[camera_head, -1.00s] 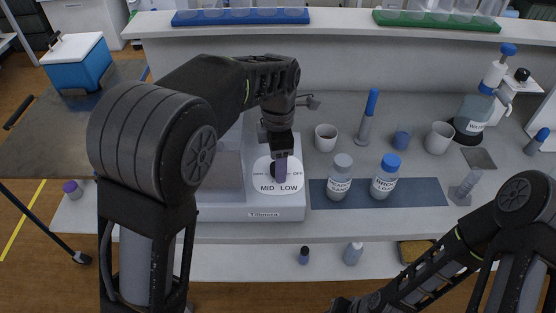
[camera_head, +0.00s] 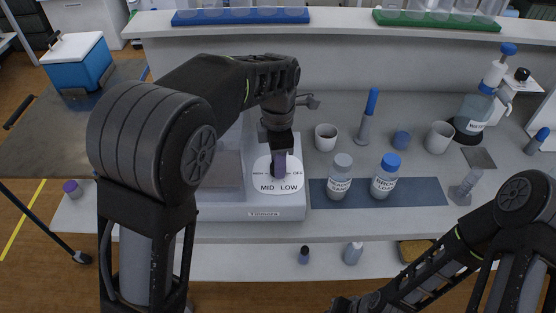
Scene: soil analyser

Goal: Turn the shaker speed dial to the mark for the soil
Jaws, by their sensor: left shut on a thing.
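The shaker (camera_head: 220,211) is a pale box on the bench with a white round dial plate (camera_head: 264,187) at its right end. The plate reads MID and LOW along the front and OFF at the right; the lettering at the left is partly covered. My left gripper (camera_head: 279,168) points down over the plate and is shut on the dial knob, which it mostly hides. The exact pointer direction is hard to make out. A white bottle (camera_head: 339,185) and a blue-capped bottle (camera_head: 385,183), both labelled, stand right of the shaker. My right gripper (camera_head: 342,304) is at the bottom edge, its fingers unclear.
The bottles stand on a dark blue mat (camera_head: 425,191). Behind are two cups (camera_head: 326,137) (camera_head: 438,138), a blue-handled tool (camera_head: 368,115) and a pump bottle (camera_head: 474,115). Small bottles (camera_head: 353,253) stand on the lower front ledge. A raised shelf (camera_head: 340,27) runs along the back.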

